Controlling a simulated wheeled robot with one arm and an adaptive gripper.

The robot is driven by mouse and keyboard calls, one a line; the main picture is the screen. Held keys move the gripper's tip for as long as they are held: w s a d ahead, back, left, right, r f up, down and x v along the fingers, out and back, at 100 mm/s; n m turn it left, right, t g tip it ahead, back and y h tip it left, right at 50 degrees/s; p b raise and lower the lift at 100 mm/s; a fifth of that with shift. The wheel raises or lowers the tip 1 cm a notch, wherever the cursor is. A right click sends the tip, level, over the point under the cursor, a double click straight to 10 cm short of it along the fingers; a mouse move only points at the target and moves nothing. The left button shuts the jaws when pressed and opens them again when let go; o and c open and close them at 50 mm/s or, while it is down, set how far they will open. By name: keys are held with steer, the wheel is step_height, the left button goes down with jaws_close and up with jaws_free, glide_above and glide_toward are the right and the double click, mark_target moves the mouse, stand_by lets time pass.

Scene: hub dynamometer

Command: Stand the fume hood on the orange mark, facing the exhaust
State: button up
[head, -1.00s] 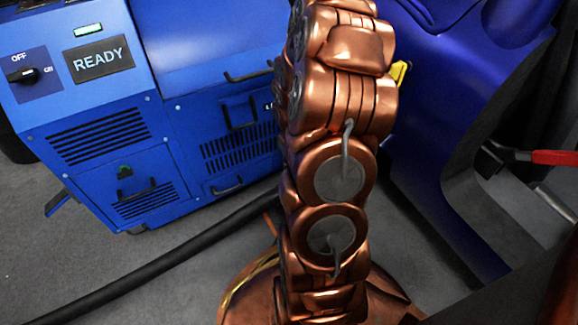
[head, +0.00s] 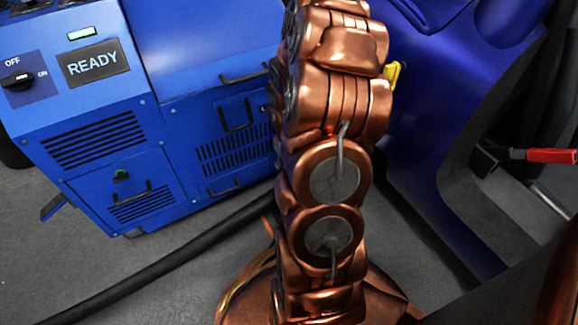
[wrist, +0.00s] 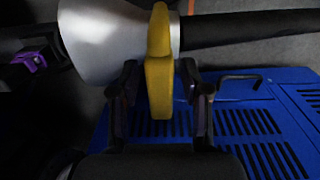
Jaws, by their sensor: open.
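The fume hood (wrist: 98,38) is a silver-grey cone in the wrist view, lying across the view with a black hose at its right. Its yellow handle (wrist: 159,88) stands between the two fingers of my gripper (wrist: 160,72). The fingers are open, with a gap on each side of the handle. In the head view my copper arm hides the gripper and most of the hood; a yellow piece (head: 393,75) shows at the arm's right edge. A thin orange strip (head: 268,226) on the floor shows beside the arm; I cannot tell whether it is the mark.
A blue machine (head: 140,110) with a READY display (head: 93,63) stands at the left. A black hose (head: 150,262) crosses the grey floor in front of it. A large blue body panel (head: 425,130) and a red-handled part (head: 551,156) are at the right.

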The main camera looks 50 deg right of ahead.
step_height(320, 180, up, 12)
steer(key=p, duration=0.5)
steer(key=shift+a+f, duration=0.1)
steer(key=shift+f, duration=0.05)
steer(key=s+a+r+n+g, duration=0.1)
steer(key=s+a+r, duration=0.25)
steer(key=a, duration=0.55)
steer(key=s+a+r+n+g, duration=0.15)
steer(key=a+r, duration=0.25)
steer(key=a, duration=0.4)
steer(key=s+a+r, duration=0.2)
steer(key=s+a, duration=0.3)
steer(key=s, duration=0.1)
steer(key=s+a+r+n, duration=0.1)
steer(key=s+a+r, duration=0.1)
steer(key=s+a, duration=0.3)
steer(key=shift+s+a+r+g, duration=0.3)
steer(key=shift+s+g, duration=0.15)
steer(key=shift+s, duration=0.35)
steer(key=shift+n, duration=0.25)
